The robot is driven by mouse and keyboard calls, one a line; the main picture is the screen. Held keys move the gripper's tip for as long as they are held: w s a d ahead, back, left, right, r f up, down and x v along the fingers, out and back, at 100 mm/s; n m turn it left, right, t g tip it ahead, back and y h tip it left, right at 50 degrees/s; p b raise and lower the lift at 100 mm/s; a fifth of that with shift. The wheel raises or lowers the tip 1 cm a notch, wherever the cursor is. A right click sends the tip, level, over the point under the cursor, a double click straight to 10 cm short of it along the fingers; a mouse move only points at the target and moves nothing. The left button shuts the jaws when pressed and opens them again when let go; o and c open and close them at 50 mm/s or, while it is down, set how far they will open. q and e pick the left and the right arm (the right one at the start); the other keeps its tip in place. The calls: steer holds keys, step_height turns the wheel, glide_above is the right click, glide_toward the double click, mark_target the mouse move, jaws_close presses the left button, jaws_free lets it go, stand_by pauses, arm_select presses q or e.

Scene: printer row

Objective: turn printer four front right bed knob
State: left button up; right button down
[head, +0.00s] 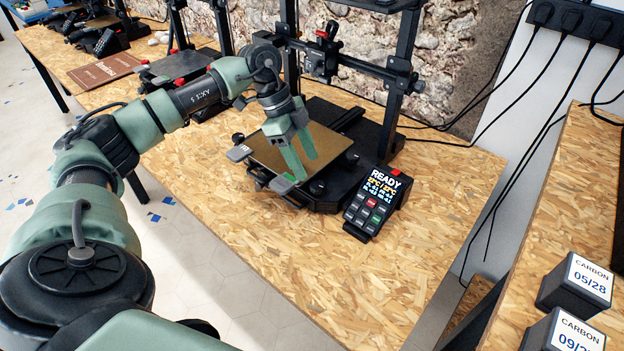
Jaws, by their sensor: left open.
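The nearest printer (396,60) has a black frame and a tan square bed (268,150). Grey clips sit at the bed's front edge, one at the left corner (239,153) and one nearer the right corner (281,185). A dark round shape that looks like the front right bed knob (317,187) shows small below the bed's right corner. My left gripper (301,168) points down over the right part of the bed, its green fingers apart and empty. Its tips are close to the front right corner; whether they touch anything I cannot tell. My right gripper is out of view.
A control box reading READY (377,203) stands right of the bed, close to the gripper. The wooden table (300,275) is bare in front. More printers (90,25) stand at the far left. Two CARBON boxes (575,284) (563,332) are at right.

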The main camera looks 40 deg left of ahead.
mark_target(317, 185)
arm_select(q)
steer(key=x, duration=0.6)
steer(key=shift+d, duration=0.1)
steer(key=shift+r, duration=0.1)
jaws_close()
